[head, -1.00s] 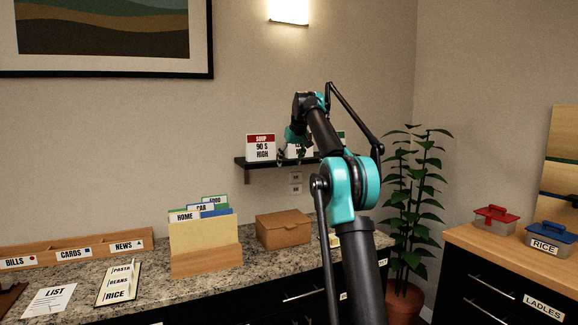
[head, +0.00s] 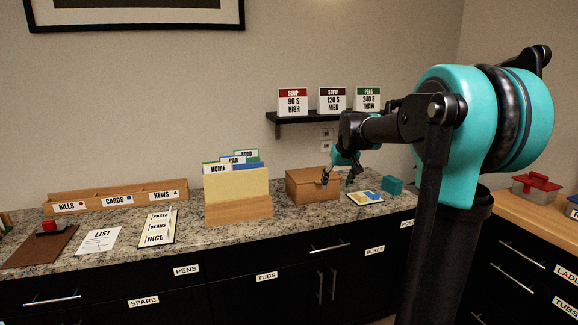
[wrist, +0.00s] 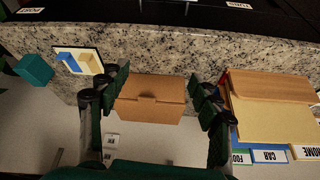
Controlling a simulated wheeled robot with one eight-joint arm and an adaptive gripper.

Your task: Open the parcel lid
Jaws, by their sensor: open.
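The parcel is a brown cardboard box (head: 305,187) on the granite counter, right of the folder holder. Its lid is shut, with a small tab at the front edge. In the wrist view the parcel (wrist: 150,98) lies between the two fingers, with its tab near the middle. My gripper (head: 339,176) is open and empty at the parcel's right side in the head view; it also shows in the wrist view (wrist: 158,92). The fingers appear apart from the box; the exact gap cannot be told.
A wooden folder holder (head: 238,209) stands close left of the parcel. A picture card (head: 365,197) and a teal block (head: 392,185) lie to its right. A shelf with recipe cards (head: 332,100) hangs above. The counter in front of the parcel is clear.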

